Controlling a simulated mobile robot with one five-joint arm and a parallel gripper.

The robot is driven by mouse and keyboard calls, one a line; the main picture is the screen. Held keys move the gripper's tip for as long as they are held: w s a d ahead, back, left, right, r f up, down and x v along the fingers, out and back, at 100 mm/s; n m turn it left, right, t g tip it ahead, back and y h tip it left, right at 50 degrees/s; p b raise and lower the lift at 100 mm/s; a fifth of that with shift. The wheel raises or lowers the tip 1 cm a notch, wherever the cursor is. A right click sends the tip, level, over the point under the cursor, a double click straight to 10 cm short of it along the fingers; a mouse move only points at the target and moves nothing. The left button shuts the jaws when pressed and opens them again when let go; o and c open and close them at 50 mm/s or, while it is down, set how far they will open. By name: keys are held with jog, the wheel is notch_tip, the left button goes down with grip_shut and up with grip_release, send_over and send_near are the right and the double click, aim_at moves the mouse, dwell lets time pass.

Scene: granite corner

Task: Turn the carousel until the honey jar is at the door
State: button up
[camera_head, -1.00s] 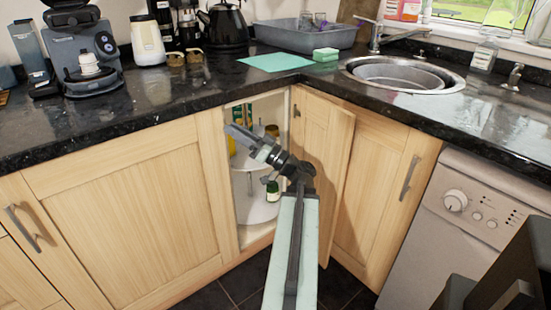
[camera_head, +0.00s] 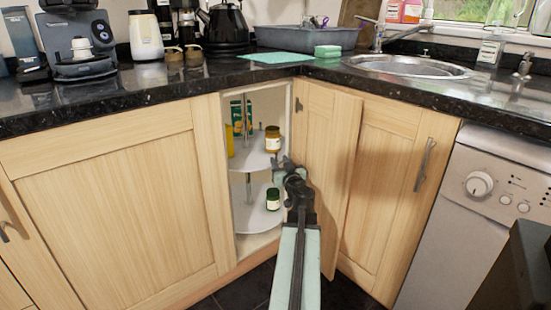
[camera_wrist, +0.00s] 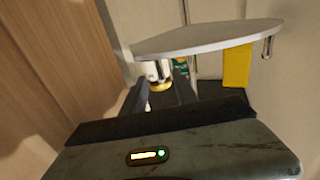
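The two-tier carousel stands in the open corner cupboard, with a pale upper shelf (camera_head: 249,163) and a lower shelf (camera_head: 250,219). A gold-lidded jar (camera_head: 272,140) with a light label stands at the upper shelf's right front; it looks like the honey jar, but its label is unreadable. It also shows in the wrist view (camera_wrist: 155,72), where the upper shelf (camera_wrist: 208,38) appears inverted. My gripper (camera_head: 282,163) is at the upper shelf's right edge, just below and right of the jar. In the wrist view its fingers (camera_wrist: 163,92) are apart, with the jar beyond them; contact is unclear.
A dark-lidded jar (camera_head: 272,200) is on the lower shelf. The opened door (camera_head: 325,170) stands close right of my arm. The granite counter (camera_head: 150,88) lies above.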

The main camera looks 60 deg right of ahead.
aim_at(276, 156)
jog(key=x, duration=0.5)
jog(key=shift+a, duration=0.1)
jog(key=shift+s, duration=0.1)
grip_shut()
dwell(1.1)
